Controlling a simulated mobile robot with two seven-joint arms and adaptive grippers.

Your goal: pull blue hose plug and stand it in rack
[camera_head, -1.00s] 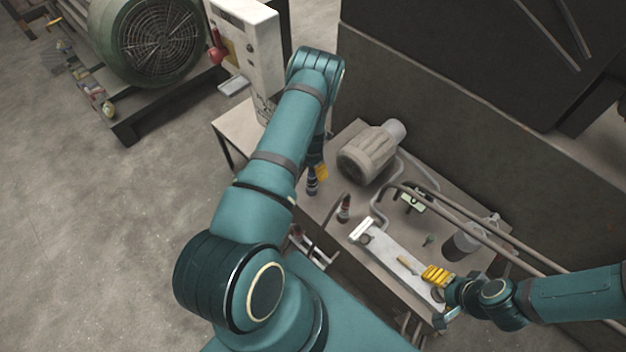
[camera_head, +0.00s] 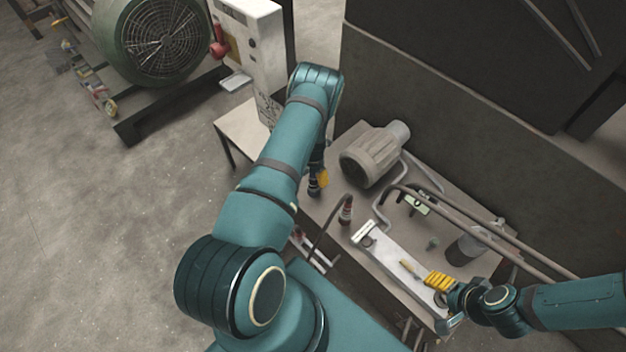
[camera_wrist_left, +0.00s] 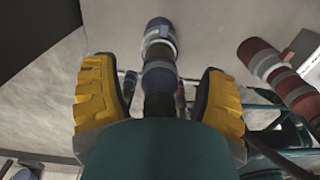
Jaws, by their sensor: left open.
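My left gripper (camera_head: 321,180) is low at the table's left end. In the left wrist view its two yellow fingers (camera_wrist_left: 158,100) are open, one on each side of the blue hose plug (camera_wrist_left: 160,77). The plug has a grey collar, and gaps show between it and the fingers. In the head view the blue plug (camera_head: 313,188) is partly hidden by my gripper. My right gripper (camera_head: 438,281) shows yellow fingers over the right end of a long pale metal plate (camera_head: 385,250). Its opening is unclear. I cannot make out which thing is the rack.
A red plug (camera_head: 346,209) stands right of the blue one; it also shows in the left wrist view (camera_wrist_left: 275,68). A beige motor (camera_head: 371,157) is behind. Bent pipes (camera_head: 455,213) cross the table, near a grey cylinder (camera_head: 463,249).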

